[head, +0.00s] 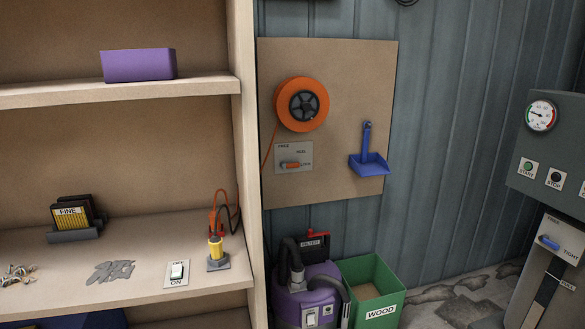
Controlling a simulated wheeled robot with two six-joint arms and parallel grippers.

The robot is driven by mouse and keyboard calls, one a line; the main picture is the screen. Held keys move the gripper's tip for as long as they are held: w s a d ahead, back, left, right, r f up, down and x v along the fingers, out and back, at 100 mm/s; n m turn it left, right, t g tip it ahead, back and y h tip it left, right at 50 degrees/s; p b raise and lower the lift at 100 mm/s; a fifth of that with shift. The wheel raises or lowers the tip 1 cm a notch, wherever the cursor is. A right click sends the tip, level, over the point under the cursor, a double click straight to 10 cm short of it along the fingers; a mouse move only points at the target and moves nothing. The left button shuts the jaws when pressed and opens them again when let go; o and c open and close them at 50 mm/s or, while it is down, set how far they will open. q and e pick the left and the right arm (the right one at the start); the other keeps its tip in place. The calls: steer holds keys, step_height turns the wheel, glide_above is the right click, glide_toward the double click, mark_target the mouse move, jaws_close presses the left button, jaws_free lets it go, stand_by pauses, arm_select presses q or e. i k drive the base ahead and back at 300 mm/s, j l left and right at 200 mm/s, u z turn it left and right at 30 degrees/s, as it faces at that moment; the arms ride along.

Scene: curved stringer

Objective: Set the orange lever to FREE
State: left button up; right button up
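The orange lever (292,165) sits on a small grey plate (284,156) fixed to a brown wall board. It lies roughly level, its orange handle pointing right toward a small label that seems to read LOCK. A label that seems to read FREE is at the plate's upper left, and REEL is at its upper right. An orange reel (302,104) with a dark hub hangs just above the plate, with an orange line running down at its left. Neither of my grippers is in view.
A wooden shelf unit (236,120) stands left of the board (345,60). A blue dustpan (369,164) hangs right of the reel. Below are a purple vacuum (312,285) and a green WOOD bin (385,272). A grey machine (520,185) stands at the right.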

mark_target(283, 166)
steer(key=i+l, duration=2.15)
steer(key=i+j+u, duration=0.05)
steer(key=i, duration=0.05)
